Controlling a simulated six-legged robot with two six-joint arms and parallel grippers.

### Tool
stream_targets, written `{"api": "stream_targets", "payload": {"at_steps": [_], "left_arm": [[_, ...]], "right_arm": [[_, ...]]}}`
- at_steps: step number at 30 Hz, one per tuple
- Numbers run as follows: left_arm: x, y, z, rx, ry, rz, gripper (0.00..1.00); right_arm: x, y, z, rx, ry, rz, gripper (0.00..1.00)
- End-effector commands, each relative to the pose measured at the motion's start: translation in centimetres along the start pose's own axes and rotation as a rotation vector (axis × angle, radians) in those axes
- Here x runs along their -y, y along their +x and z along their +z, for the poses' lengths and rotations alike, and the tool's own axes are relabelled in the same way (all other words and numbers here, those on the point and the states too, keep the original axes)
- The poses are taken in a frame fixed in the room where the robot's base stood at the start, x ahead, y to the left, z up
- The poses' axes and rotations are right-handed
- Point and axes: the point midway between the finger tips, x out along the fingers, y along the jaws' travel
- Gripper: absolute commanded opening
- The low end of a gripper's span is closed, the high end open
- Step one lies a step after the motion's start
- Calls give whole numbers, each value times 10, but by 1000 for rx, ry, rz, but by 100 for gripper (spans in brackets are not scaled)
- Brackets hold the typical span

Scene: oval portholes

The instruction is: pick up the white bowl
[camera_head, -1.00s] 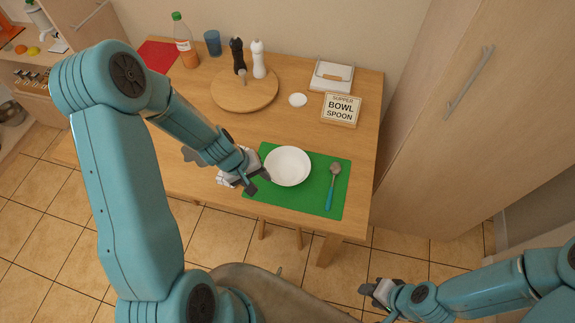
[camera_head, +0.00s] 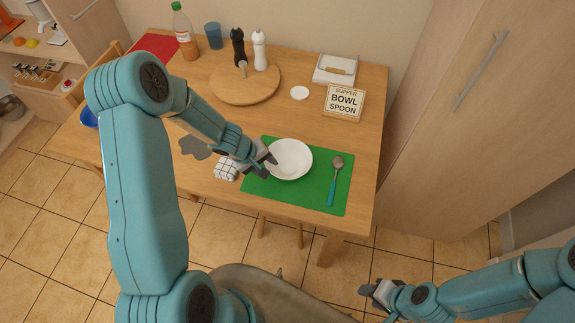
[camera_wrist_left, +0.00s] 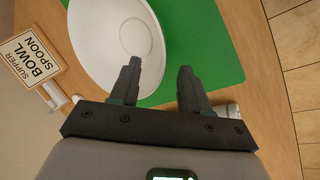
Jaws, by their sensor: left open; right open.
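The white bowl (camera_head: 294,157) sits upright on the green placemat (camera_head: 315,197) near the table's front edge. It also shows in the left wrist view (camera_wrist_left: 100,40). My left gripper (camera_head: 270,160) is open at the bowl's left rim. In the left wrist view its two fingers (camera_wrist_left: 160,70) are apart, one overlapping the bowl's edge and the other over the mat. I cannot tell whether a finger touches the bowl. My right gripper (camera_head: 378,291) is open and empty, low in front of the table.
A spoon (camera_head: 334,180) with a teal handle lies right of the bowl. A sign (camera_head: 343,102) reading "SUPPER BOWL SPOON" stands behind. A checked cloth (camera_head: 227,169) is beside my left gripper. A round board (camera_head: 245,86) with two mills stands farther back.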

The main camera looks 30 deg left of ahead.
Motion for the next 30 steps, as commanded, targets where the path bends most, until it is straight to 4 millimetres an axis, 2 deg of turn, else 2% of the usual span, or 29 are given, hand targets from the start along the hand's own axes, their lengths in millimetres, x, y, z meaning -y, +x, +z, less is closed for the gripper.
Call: {"api": "stream_targets", "payload": {"at_steps": [1, 6, 14, 15, 19, 30], "left_arm": [[2, 16, 3, 3, 0, -1, 46], [0, 37, 4, 2, 0, 0, 46], [-2, 39, 4, 1, -1, 0, 46], [-2, 39, 4, 1, -1, 0, 43], [-1, 39, 4, 1, -1, 0, 1], [-2, 35, 4, 1, 0, -2, 0]], "right_arm": [[-4, 12, 0, 0, 0, 0, 43], [-8, 21, 0, 0, 1, 0, 43], [-7, 20, 0, 0, 0, 0, 43], [-7, 20, 0, 0, 0, 0, 43], [-8, 20, 0, 0, 1, 0, 43], [-6, 17, 0, 0, 1, 0, 43]]}}
